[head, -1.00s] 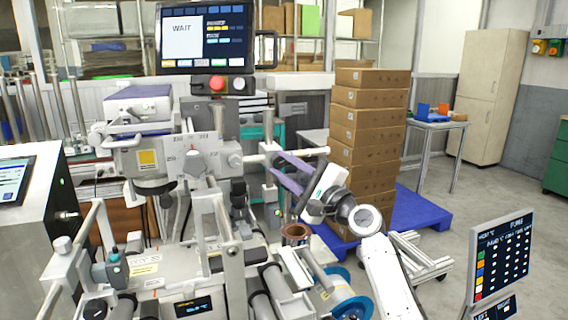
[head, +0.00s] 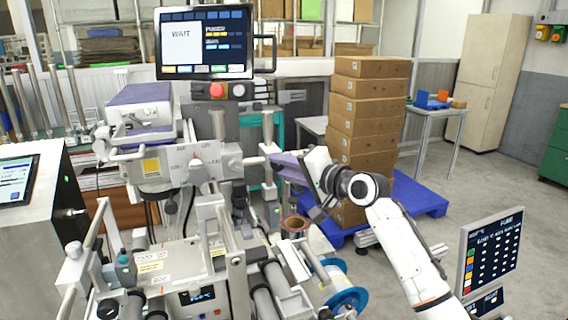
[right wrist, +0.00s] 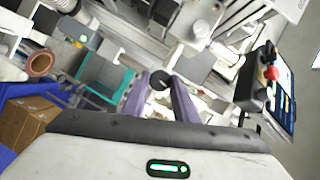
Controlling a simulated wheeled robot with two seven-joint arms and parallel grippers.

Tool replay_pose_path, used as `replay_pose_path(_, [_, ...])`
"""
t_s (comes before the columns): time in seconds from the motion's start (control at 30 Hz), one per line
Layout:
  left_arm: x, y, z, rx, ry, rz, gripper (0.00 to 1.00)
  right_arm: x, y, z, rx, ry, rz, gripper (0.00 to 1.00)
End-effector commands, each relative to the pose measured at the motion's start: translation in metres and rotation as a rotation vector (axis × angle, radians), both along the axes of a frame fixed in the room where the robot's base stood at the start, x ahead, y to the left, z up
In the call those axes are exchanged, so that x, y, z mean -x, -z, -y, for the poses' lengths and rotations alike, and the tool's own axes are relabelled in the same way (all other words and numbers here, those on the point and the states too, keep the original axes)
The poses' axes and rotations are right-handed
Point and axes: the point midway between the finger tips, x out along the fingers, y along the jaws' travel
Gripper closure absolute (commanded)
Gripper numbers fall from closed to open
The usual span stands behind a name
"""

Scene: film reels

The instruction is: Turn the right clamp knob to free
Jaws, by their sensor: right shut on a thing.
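My right gripper (head: 276,160) reaches in from the right in the head view, with its purple fingers at the right side of the grey machine (head: 180,165). In the right wrist view, the fingers (right wrist: 160,88) are shut on a small dark round knob (right wrist: 159,79), one finger on each side. The knob is hard to make out in the head view, where the fingers cover that spot. My left gripper is out of view.
A monitor reading WAIT (head: 204,42) stands above the machine. A copper-coloured roll (head: 295,224) and a blue-rimmed reel (head: 347,290) lie below the gripper. Stacked cardboard boxes (head: 368,110) on a blue pallet (head: 420,200) stand behind my right arm. A small screen (head: 492,250) is at the right.

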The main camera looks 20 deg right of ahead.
Motion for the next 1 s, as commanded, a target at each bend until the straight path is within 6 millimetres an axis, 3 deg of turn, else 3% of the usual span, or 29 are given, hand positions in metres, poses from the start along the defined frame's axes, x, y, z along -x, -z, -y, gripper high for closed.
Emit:
replay_pose_path(0.4, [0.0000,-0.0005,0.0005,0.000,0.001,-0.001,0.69,0.0000,-0.0020,-0.0011,0.182,0.000,0.008,0.96])
replay_pose_path(0.93, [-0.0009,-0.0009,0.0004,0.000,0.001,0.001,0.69,0.0000,-0.0016,-0.0012,0.206,0.000,0.008,0.96])
replay_pose_path(0.97, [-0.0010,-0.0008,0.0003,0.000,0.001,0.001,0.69,0.0001,-0.0016,-0.0011,0.206,0.000,0.008,0.72])
replay_pose_path(1.0, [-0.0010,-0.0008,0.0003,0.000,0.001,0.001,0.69,0.0000,-0.0016,-0.0012,0.206,0.000,0.008,0.66])
